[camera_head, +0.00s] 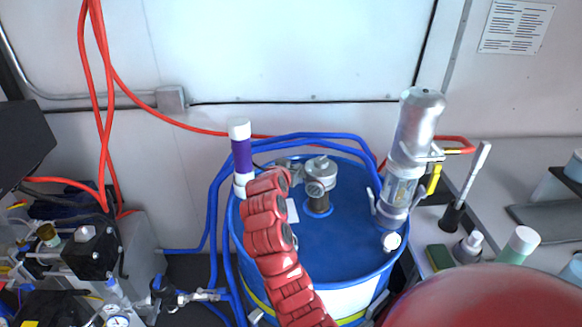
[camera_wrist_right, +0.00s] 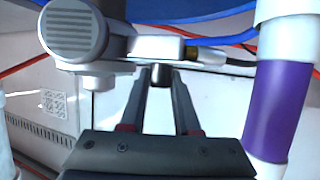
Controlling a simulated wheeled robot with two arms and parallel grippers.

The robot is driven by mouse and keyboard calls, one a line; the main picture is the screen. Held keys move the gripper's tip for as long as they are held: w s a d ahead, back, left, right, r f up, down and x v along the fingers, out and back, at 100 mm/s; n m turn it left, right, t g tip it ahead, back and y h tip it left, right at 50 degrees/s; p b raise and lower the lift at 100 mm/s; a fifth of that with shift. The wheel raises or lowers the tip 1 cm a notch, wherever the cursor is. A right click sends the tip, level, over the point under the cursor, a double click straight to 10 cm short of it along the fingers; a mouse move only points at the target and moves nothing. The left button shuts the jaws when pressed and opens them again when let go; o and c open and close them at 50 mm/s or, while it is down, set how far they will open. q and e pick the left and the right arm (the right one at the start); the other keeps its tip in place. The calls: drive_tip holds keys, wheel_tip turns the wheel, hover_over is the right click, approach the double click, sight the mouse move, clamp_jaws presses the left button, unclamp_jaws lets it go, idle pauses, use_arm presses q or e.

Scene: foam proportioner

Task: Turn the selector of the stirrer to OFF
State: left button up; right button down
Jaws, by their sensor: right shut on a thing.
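A compact silver motor-like unit (camera_head: 320,175) stands on the blue drum lid, and its grey round end (camera_wrist_right: 80,35) fills the upper left of the wrist view. My red right arm reaches over the drum from the front, and its gripper is mostly hidden behind the arm in the head view. In the wrist view my right gripper (camera_wrist_right: 160,78) is shut on a small dark knob (camera_wrist_right: 160,72) below a pale housing (camera_wrist_right: 160,47). I take the knob for the stirrer's selector, but no OFF mark is readable. My left gripper is not in view.
A purple and white tube (camera_head: 241,158) stands close left of my arm; the wrist view shows it at right (camera_wrist_right: 278,100). A tall silver cylinder device (camera_head: 415,130) stands on the right of the drum lid (camera_head: 345,235). Blue hoses (camera_head: 213,215) loop around the drum.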

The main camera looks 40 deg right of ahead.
drive_tip(key=n+t+y, duration=0.2)
drive_tip(key=shift+s+d+n, duration=0.1)
drive_tip(key=shift+d+n, duration=0.05)
drive_tip(key=shift+n, duration=0.25)
drive_tip(key=shift+n+t+y+b, duration=0.6)
drive_tip(key=shift+n+t+y, duration=0.2)
drive_tip(key=shift+n+y, duration=0.15)
drive_tip(key=n+y+b, duration=0.1)
drive_tip(key=y+b, duration=0.1)
drive_tip(key=n+t+y+b, duration=0.1)
drive_tip(key=n+y+b, duration=0.1)
drive_tip(key=b, duration=0.1)
drive_tip(key=n+y+b, duration=0.2)
drive_tip(key=shift+f+b, duration=0.25)
drive_tip(key=shift+b, duration=0.1)
drive_tip(key=shift+r+n+y+b, duration=0.2)
drive_tip(key=shift+n+y+b, duration=0.65)
drive_tip(key=shift+y+b, duration=0.1)
drive_tip(key=c, duration=0.9)
unclamp_jaws()
